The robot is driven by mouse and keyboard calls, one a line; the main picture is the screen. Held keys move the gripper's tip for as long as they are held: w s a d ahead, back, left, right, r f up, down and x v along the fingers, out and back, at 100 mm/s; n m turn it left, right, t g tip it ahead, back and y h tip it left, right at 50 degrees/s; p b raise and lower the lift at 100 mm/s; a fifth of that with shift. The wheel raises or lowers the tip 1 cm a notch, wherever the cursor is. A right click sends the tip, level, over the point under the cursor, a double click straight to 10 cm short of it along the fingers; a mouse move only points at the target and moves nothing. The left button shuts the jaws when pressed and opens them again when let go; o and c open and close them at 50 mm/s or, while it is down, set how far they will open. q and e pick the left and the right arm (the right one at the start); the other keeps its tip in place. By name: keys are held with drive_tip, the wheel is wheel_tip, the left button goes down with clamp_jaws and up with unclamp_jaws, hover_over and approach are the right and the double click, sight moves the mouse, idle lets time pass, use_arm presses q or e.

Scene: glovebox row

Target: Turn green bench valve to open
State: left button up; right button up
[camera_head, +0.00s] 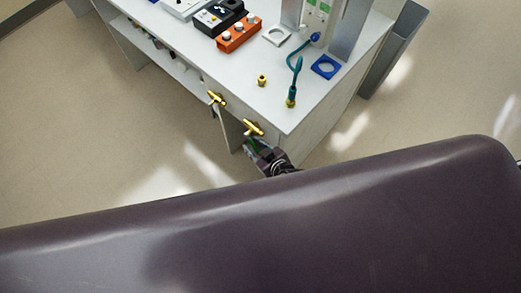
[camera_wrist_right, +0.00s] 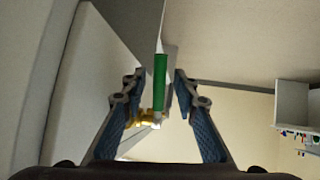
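The green valve handle (camera_wrist_right: 160,82) stands upright in the right wrist view, with brass fittings (camera_wrist_right: 150,119) at its lower end. My right gripper (camera_wrist_right: 158,88) is open, its two blue-padded fingers on either side of the handle with a visible gap on each side. In the head view, a brass valve (camera_head: 253,128) sits at the bench's front side near its right corner. My right gripper (camera_head: 262,152) is just below that valve, where a little green shows; most of the handle is hidden. My left gripper is not in view.
A second brass valve (camera_head: 217,98) is on the front to the left. The floor in front is clear.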

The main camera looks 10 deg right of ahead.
drive_tip(key=v, duration=1.1)
drive_tip(key=shift+s+r, duration=0.15)
drive_tip(key=shift+s, duration=0.2)
drive_tip(key=shift+d, duration=0.15)
drive_tip(key=shift+c, duration=0.3)
